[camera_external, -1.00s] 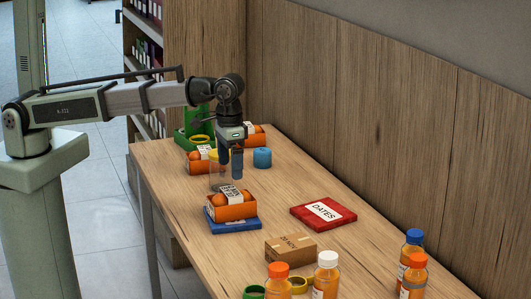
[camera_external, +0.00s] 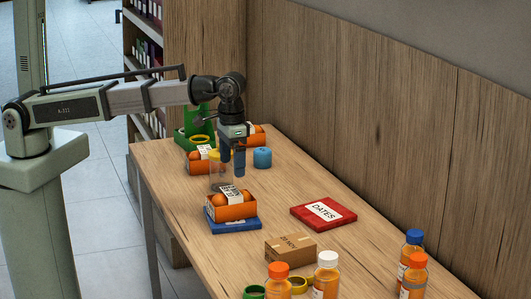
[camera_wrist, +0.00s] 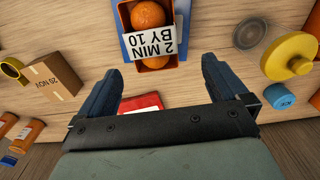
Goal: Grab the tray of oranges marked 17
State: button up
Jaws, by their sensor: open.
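An orange tray (camera_external: 236,211) holding oranges sits on a blue book-like block (camera_external: 248,225) on the table. A second orange tray (camera_external: 203,167) with a label stands farther back, and a third (camera_external: 257,137) is partly hidden behind my arm. Their labels are too small to read, and I see no 17. My gripper (camera_external: 232,168) is open and empty, pointing down above the table, behind the nearest tray.
A clear jar with a yellow lid (camera_external: 217,156) stands close left of my gripper. A blue cylinder (camera_external: 262,158) is to its right. A red "DATES" box (camera_external: 337,218), a cardboard box (camera_external: 290,250) and several bottles (camera_external: 325,276) are nearer. A green object (camera_external: 184,138) stands at the back.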

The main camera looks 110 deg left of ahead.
jog(key=s+a+n, duration=0.2)
jog(key=s+a, duration=0.1)
jog(key=a, duration=0.9)
jog(key=m, duration=0.3)
send_over(204, 149)
jog(key=shift+m, duration=0.3)
jog(key=f, duration=0.8)
jog(key=shift+w+d+f, duration=0.1)
jog(key=shift+d+f, duration=0.1)
jog(key=shift+f, duration=0.15)
jog(key=shift+a+f, duration=0.15)
jog(key=shift+f, duration=1.2)
jog(key=shift+a+f, duration=0.1)
jog(key=shift+f, duration=1.25)
jog(key=shift+w, duration=0.1)
